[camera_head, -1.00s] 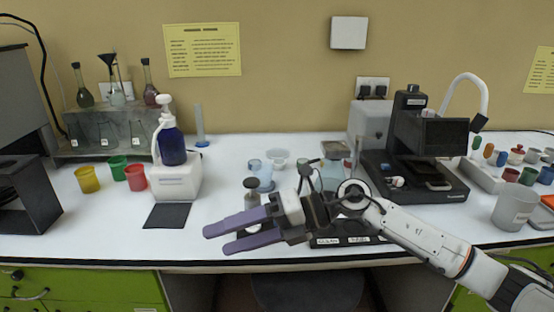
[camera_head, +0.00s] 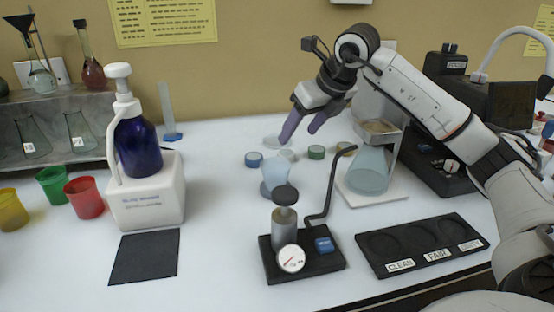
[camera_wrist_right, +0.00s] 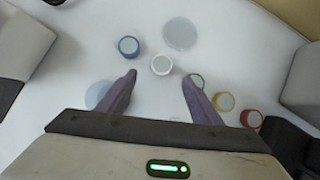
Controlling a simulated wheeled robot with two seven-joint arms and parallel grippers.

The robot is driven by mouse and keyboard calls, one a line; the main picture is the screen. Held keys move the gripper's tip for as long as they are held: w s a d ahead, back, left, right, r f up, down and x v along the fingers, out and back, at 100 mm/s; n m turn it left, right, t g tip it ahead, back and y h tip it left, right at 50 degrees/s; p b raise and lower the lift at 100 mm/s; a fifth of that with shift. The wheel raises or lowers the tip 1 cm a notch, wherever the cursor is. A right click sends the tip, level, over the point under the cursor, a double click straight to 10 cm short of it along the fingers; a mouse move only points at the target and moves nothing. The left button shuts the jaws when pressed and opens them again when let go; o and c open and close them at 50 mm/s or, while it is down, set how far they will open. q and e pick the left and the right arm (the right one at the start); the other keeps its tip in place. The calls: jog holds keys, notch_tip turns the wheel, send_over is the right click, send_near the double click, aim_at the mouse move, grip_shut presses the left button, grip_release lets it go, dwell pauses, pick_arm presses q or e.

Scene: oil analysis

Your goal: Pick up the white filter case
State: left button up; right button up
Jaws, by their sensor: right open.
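The white filter case (camera_wrist_right: 161,65) is a small round case with a grey top, lying on the white bench. In the right wrist view it sits just beyond the gap between my fingertips. In the head view it is a pale case (camera_head: 288,155) below the fingers. My right gripper (camera_head: 299,136) is open and empty, pointing down above the row of cases. Its purple fingers (camera_wrist_right: 159,78) stand apart in the wrist view, with no case between them. My left gripper is not in view.
A blue case (camera_wrist_right: 129,46) lies left, a green case (camera_wrist_right: 196,80) by the right finger, yellow (camera_wrist_right: 224,101) and red (camera_wrist_right: 251,118) further right. A clear dish (camera_wrist_right: 180,33) lies behind. The pump stand (camera_head: 320,262), flask (camera_head: 368,172) and labelled black tray (camera_head: 440,235) stand nearer.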

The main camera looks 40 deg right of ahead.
aim_at(286, 152)
jog(key=x, duration=0.3)
jog(key=shift+f, duration=0.35)
jog(key=x, duration=0.5)
jog(key=shift+w+d+f, duration=0.2)
jog(key=shift+w, duration=0.15)
jog(key=c, duration=1.1)
